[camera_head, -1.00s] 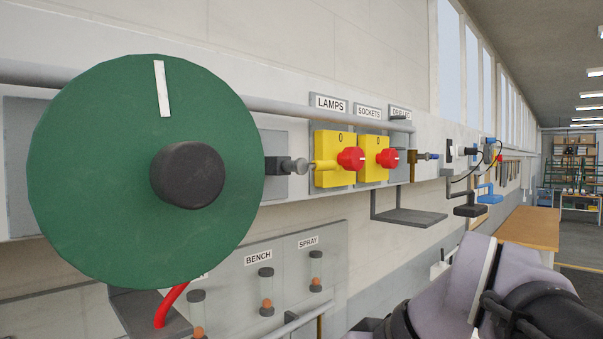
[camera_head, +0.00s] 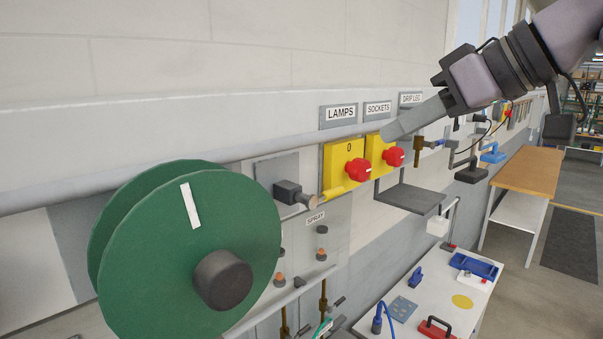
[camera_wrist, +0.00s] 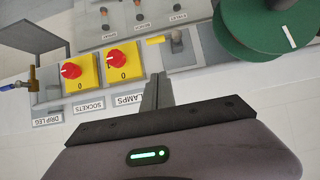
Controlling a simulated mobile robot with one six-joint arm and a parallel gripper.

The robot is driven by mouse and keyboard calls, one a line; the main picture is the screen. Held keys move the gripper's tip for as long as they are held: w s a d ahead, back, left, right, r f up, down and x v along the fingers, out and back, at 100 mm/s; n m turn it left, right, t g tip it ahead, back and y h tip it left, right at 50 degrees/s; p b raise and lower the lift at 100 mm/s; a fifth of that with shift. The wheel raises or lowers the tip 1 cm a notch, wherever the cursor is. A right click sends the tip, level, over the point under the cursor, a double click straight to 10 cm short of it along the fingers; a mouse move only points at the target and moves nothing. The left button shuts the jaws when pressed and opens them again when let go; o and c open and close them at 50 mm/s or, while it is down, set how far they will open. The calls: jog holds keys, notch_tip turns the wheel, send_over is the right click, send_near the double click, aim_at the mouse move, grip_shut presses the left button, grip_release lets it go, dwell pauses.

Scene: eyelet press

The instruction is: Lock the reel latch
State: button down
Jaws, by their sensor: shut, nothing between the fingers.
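The green reel (camera_head: 200,250) with a white stripe and dark hub is at lower left in the head view. It also shows at upper right in the wrist view (camera_wrist: 262,28). My gripper (camera_head: 390,132) is shut and empty, up and right of the latch, overlapping the SOCKETS switch in the head view.
Yellow LAMPS (camera_head: 343,168) and SOCKETS (camera_head: 376,150) switches with red knobs are right of the latch. A grey shelf (camera_head: 408,199) juts out below. A pipe runs along the wall. A white bench stands lower right.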

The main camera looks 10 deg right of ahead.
send_over(326, 196)
jog(key=d, duration=0.4)
notch_tip(326, 196, down, 5)
jog(key=shift+a+f, duration=0.25)
jog(key=shift+f, duration=0.9)
jog(key=shift+a+f, duration=0.25)
jog(key=shift+f, duration=0.85)
